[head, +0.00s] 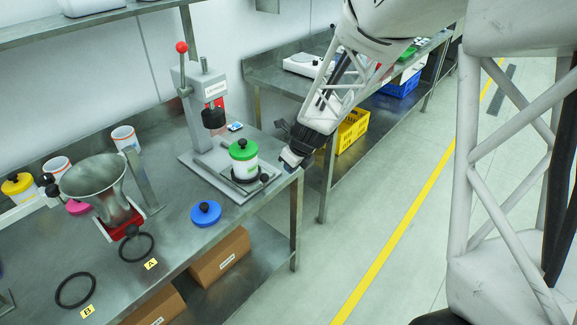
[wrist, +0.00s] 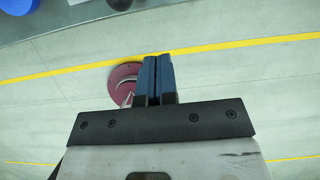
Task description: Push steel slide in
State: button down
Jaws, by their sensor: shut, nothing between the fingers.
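The steel slide (head: 213,165) lies on the base of a bench press and sticks out toward the bench's front right corner. A white jar with a green lid (head: 243,150) stands upright on its outer part, in a dark ring. A small black knob (head: 264,178) sits by the slide's outer end. My gripper (head: 291,160) is shut and empty, just right of the jar and knob near the bench edge, apart from them. In the wrist view the blue fingers (wrist: 157,80) are together with floor behind them. A black knob shows at the top edge (wrist: 120,4).
The press (head: 205,85) has a red-knobbed lever. A blue lid (head: 206,213) lies left of the slide. A steel funnel (head: 95,185) and black rings are farther left. A second bench with a yellow crate (head: 352,130) stands behind my arm. The floor at right is open.

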jog(key=x, duration=0.6)
jog(key=a+x, duration=0.1)
jog(key=x, duration=0.2)
jog(key=shift+w+r, duration=0.1)
jog(key=shift+w, duration=0.35)
jog(key=shift+w+a, duration=0.85)
jog(key=shift+w, duration=0.05)
jog(key=w+a, duration=1)
jog(key=shift+a, duration=0.1)
